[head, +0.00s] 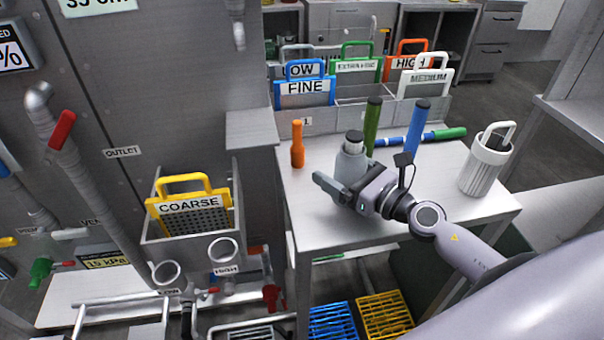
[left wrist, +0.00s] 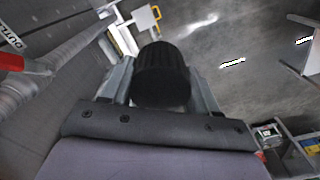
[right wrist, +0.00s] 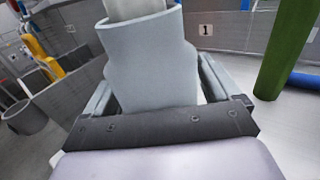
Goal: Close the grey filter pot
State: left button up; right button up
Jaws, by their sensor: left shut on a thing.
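The grey filter pot (head: 351,168) stands upright near the front left of the metal table. Its top has a dark round end in the head view. In the right wrist view the pot (right wrist: 152,65) fills the space between the fingers, with a paler cylinder (right wrist: 135,8) rising from its mouth. My right gripper (head: 343,186) is shut around the pot's body; its far finger is hidden in the head view. In the left wrist view my left gripper (left wrist: 162,85) is shut on a black ribbed cap (left wrist: 161,72). I cannot make out the left gripper in the head view.
A white ribbed canister (head: 484,165) stands at the table's right. Labelled filter frames (head: 304,86) fill bins behind. Pipes and a COARSE frame (head: 190,209) are left.

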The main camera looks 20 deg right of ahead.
aim_at(343, 146)
jog(key=c, duration=1)
pick_arm(q)
jog(key=shift+r, duration=0.1)
pick_arm(e)
jog(key=shift+r, duration=0.15)
